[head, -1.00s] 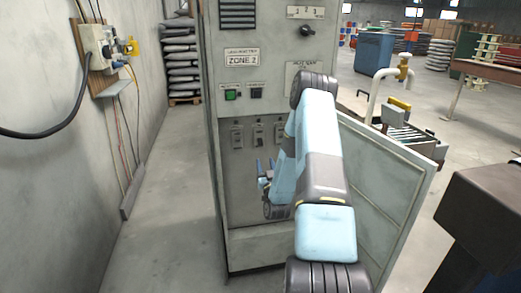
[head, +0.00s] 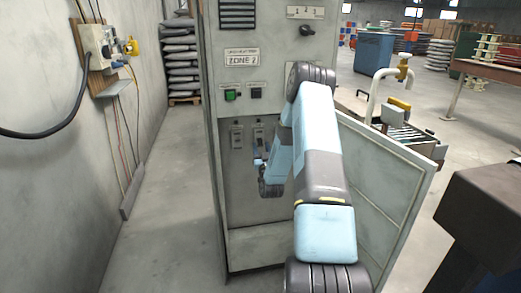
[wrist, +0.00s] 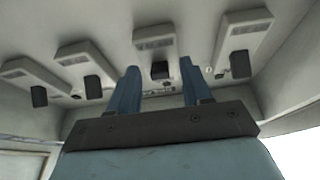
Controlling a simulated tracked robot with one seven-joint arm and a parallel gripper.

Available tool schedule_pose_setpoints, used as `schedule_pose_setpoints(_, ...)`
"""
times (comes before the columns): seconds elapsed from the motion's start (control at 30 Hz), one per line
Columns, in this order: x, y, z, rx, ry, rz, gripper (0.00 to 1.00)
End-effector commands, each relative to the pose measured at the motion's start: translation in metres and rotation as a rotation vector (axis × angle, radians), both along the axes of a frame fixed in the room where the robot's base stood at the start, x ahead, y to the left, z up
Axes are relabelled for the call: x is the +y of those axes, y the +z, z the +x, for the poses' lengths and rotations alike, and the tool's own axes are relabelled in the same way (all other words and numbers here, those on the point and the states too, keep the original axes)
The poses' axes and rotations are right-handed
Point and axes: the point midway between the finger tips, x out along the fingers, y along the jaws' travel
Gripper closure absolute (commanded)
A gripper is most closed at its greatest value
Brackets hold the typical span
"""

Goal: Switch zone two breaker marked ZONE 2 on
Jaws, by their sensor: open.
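The cabinet (head: 238,190) carries a plate reading ZONE 2 (head: 242,60) above a row of grey breakers. Two breakers, a left one (head: 237,137) and one to its right (head: 258,133), show in the head view; my arm hides the rest. The wrist view shows several breakers with dark levers; their markings are not legible. My gripper (head: 259,153) is open at the breaker row. In the wrist view its blue fingers (wrist: 159,68) stand apart, with one breaker's dark lever (wrist: 160,70) appearing between them. I cannot tell whether they touch it.
A green button (head: 231,95) and a black one (head: 256,92) sit above the breakers, with a rotary knob (head: 307,30) higher up. The open cabinet door (head: 375,190) stands right of my arm. The floor to the left (head: 165,210) is clear.

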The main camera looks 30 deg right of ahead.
Motion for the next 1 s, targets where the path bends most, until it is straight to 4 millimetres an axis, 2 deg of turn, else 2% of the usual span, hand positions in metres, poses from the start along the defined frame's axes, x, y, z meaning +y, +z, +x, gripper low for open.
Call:
schedule_pose_setpoints(0.07, 0.0000, 0.0000, -0.0001, 0.000, 0.000, 0.000, 0.53)
schedule_pose_setpoints(0.57, 0.0004, -0.0001, -0.0002, 0.000, 0.001, 0.000, 1.00)
schedule_pose_setpoints(1.0, 0.0032, 0.0040, -0.0011, 0.063, 0.004, 0.016, 1.00)
